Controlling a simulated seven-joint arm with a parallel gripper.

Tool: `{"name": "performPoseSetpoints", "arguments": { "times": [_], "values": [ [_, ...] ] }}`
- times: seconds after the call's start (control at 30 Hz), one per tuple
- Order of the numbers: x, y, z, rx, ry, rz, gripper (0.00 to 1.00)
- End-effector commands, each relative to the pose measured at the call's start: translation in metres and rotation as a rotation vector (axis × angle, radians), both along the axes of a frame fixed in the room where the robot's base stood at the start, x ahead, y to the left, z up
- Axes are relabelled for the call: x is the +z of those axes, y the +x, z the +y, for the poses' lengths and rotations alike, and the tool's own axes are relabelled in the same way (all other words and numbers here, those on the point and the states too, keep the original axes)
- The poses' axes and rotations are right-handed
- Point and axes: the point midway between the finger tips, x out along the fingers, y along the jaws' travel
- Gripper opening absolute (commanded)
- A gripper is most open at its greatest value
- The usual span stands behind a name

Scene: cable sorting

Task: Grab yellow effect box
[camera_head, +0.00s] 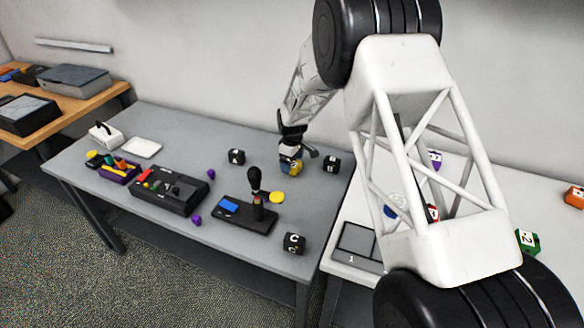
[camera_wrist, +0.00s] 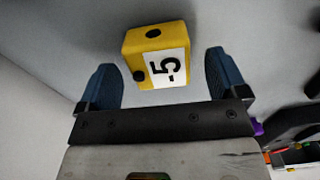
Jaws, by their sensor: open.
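The yellow effect box (camera_wrist: 158,52) shows in the wrist view as a small yellow block with a white label and black marks, resting on the grey table. My gripper (camera_wrist: 163,82) is open, with one blue finger on each side of the box's near end. A gap shows between the box and each finger, so it is not gripped. In the head view my gripper (camera_head: 290,163) is low over the back of the grey table, and the yellow box (camera_head: 287,168) is partly hidden beneath it.
Black lettered cubes stand left (camera_head: 236,157) and right (camera_head: 332,165) of my gripper, another (camera_head: 294,243) near the front edge. A black joystick device (camera_head: 246,213), a yellow disc (camera_head: 277,197) and a black control box (camera_head: 165,193) are nearer the front.

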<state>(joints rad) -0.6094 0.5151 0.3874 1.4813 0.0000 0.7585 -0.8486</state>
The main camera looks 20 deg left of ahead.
Motion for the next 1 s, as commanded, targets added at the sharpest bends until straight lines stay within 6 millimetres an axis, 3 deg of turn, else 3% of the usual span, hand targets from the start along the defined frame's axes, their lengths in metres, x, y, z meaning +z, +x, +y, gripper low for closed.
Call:
{"name": "performPoseSetpoints", "arguments": {
  "times": [0.23,0.8,1.0],
  "values": [
    [-0.020,0.000,0.000,0.000,0.000,0.000,0.92],
    [-0.021,0.000,0.000,0.000,0.000,0.000,0.92],
    [-0.021,0.000,0.000,0.000,0.000,0.000,0.62]
  ]
}}
